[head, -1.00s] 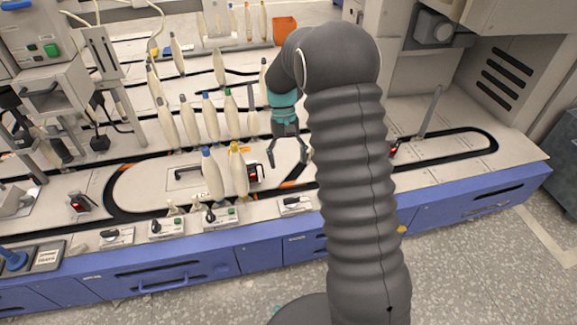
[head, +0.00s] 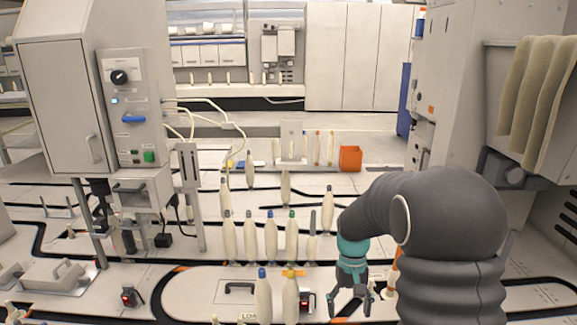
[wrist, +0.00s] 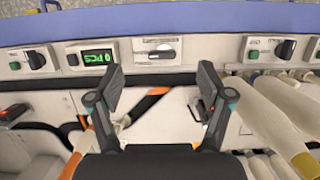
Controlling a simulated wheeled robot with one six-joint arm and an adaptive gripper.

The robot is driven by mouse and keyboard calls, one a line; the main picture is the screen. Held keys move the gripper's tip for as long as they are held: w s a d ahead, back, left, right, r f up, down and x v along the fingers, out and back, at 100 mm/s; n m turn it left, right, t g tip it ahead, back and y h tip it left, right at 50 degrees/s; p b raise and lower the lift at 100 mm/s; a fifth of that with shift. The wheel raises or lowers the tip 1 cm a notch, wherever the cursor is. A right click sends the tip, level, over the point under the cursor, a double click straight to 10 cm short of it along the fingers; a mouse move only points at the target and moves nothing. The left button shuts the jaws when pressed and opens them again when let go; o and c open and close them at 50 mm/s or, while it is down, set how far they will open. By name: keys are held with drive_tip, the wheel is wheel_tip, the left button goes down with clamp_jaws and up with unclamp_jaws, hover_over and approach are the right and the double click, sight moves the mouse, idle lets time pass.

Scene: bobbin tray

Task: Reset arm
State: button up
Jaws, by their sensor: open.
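My gripper (head: 351,303) hangs from the teal wrist of my arm, right of the front bobbins in the head view. Its fingers point down and are spread apart with nothing between them. In the wrist view my gripper (wrist: 160,98) is open above the machine's front edge. A blue-tipped bobbin (head: 263,300) and a yellow-tipped bobbin (head: 290,300) stand upright left of it. In the wrist view a yellow-banded bobbin (wrist: 290,140) lies along the right side of the picture, apart from the fingers.
Several cream bobbins (head: 250,240) stand in rows behind the front pair. An orange bin (head: 350,158) stands at the back. A grey machine cabinet (head: 62,110) rises at the left. A control panel with a green display (wrist: 97,57) lines the front edge.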

drive_tip(key=s+r+t+p, duration=0.2)
drive_tip(key=s+r+t, duration=0.6)
drive_tip(key=s+r, duration=1.2)
drive_tip(key=shift+s+d+t, duration=0.25)
drive_tip(key=shift+s+t, duration=0.05)
drive_tip(key=shift+s, duration=0.75)
